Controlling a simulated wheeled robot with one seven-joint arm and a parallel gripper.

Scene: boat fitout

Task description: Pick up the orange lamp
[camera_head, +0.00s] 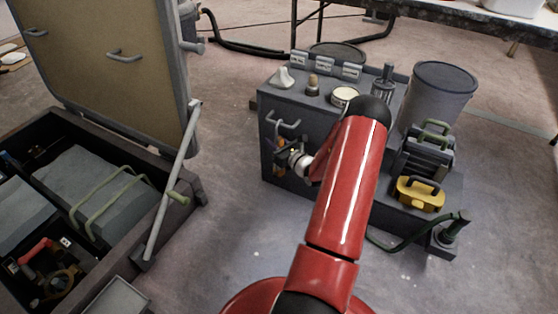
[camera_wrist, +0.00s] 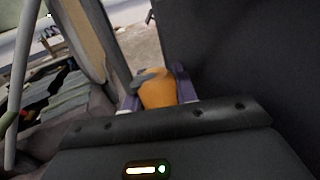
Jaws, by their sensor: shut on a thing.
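The orange lamp (camera_wrist: 157,91) sits between the two purple fingers of my gripper (camera_wrist: 154,84) in the wrist view. My gripper is shut on it. A grey part, maybe a hook or handle, lies against the lamp's upper left. In the head view my gripper (camera_head: 281,156) is at the left front of the grey cabinet, and a small orange patch of the lamp (camera_head: 280,142) shows there. Most of the lamp is hidden by my gripper, and I cannot tell whether it touches the cabinet.
The grey cabinet (camera_head: 330,118) carries several small items on top, with hooks (camera_head: 285,124) on its front. A yellow case (camera_head: 419,194) and a grey bucket (camera_head: 438,92) stand to the right. An open locker (camera_head: 175,215) with a raised lid (camera_head: 110,70) is at left. Floor between is clear.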

